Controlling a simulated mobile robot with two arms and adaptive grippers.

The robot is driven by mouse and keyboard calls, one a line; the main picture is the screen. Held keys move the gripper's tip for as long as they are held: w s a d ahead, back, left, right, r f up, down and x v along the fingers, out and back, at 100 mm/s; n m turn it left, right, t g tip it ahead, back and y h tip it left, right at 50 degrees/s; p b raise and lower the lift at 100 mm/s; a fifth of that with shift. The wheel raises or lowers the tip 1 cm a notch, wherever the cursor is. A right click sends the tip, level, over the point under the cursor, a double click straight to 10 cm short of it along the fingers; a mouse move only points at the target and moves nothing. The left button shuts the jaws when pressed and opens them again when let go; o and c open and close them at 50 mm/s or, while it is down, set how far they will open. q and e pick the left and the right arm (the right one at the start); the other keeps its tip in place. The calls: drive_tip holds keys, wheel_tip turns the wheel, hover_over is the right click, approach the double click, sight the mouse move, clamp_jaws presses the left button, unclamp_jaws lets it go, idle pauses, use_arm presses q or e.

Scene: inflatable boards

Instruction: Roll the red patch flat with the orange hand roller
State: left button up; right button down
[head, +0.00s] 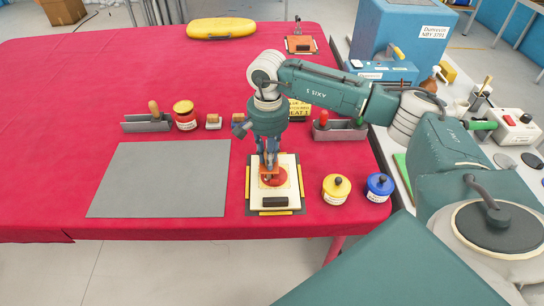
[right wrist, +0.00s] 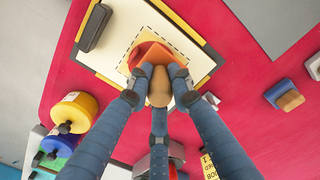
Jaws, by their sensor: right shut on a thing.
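My right gripper (head: 270,165) reaches down over a cream board with a dashed outline (head: 255,195) on the red table. It is shut on the orange hand roller; in the right wrist view the fingers close around its wooden handle (right wrist: 159,88). The roller's orange head (right wrist: 152,52) is over the round red patch (head: 282,181). The patch lies on the board inside the dashed line and is partly hidden by roller and fingers. Whether the roller touches the patch is hard to tell. My left gripper is in neither view.
A dark bar (head: 274,201) lies on the board's near edge. Yellow (head: 336,190) and blue (head: 380,187) pots stand to the right. A grey sheet (head: 160,180) lies to the left. Behind are a red-and-yellow pot (head: 184,115) and grey trays (head: 146,123).

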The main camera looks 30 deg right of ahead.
drive_tip(key=shift+w+a, duration=0.45)
drive_tip(key=shift+a, duration=0.2)
drive_tip(key=shift+s+d+b, duration=0.2)
drive_tip(key=shift+s+d, duration=0.35)
drive_tip(key=shift+d, duration=0.3)
drive_tip(key=shift+s+d+b, duration=0.2)
drive_tip(key=shift+s+d, duration=0.35)
drive_tip(key=shift+d, duration=0.3)
drive_tip(key=shift+s+d+b, duration=0.2)
drive_tip(key=shift+s+d, duration=0.35)
drive_tip(key=shift+d, duration=0.3)
drive_tip(key=shift+w+a+b, duration=0.1)
drive_tip(key=shift+w+a, duration=0.45)
drive_tip(key=shift+a, duration=0.3)
drive_tip(key=shift+w+a+b, duration=0.15)
drive_tip(key=shift+w+a, duration=0.4)
drive_tip(key=shift+a, duration=0.35)
drive_tip(key=shift+w+a+b, duration=0.1)
drive_tip(key=shift+w+a, duration=0.45)
drive_tip(key=shift+a, duration=0.3)
wheel_tip(320, 180, up, 7)
drive_tip(key=p, duration=0.4)
